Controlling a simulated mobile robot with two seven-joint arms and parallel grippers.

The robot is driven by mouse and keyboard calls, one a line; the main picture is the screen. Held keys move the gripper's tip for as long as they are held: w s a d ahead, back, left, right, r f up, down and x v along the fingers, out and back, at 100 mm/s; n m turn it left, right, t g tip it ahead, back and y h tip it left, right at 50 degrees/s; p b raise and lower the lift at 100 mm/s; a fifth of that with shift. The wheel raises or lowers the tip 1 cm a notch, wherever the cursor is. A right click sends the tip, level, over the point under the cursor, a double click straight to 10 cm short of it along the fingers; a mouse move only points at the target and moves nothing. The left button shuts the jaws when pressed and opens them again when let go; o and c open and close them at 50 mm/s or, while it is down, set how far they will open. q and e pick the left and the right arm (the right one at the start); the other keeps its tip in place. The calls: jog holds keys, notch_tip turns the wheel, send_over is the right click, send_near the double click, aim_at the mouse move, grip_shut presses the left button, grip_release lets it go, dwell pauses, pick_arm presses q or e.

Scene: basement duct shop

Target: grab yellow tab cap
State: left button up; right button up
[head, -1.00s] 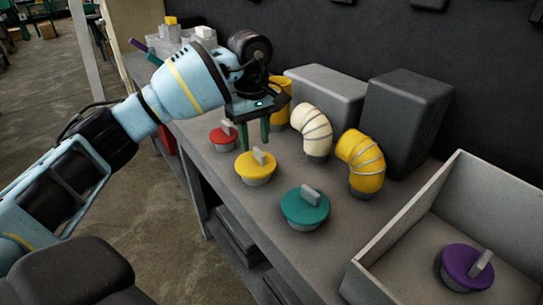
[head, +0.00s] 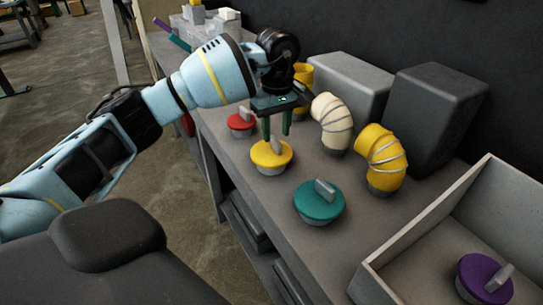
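The yellow tab cap (head: 270,158) sits on the grey bench, a round yellow disc with a grey upright tab on top. My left gripper (head: 277,137) points down with its two green fingers apart, open and empty. In the picture its fingertips are at either side of the top of the tab, just above the cap. I cannot tell whether they touch it or how far down they reach. My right gripper is not in view.
A red tab cap (head: 238,124) is behind left and a teal tab cap (head: 318,203) in front right. A cream elbow (head: 332,122) and a yellow elbow (head: 381,158) stand to the right. A purple tab cap (head: 480,276) lies in a grey tray (head: 408,247).

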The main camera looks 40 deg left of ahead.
aim_at(276, 140)
pick_arm(q)
notch_tip(276, 140, down, 4)
jog(key=shift+w+a, duration=0.1)
jog(key=shift+a, duration=0.05)
jog(key=shift+c, duration=0.3)
grip_shut()
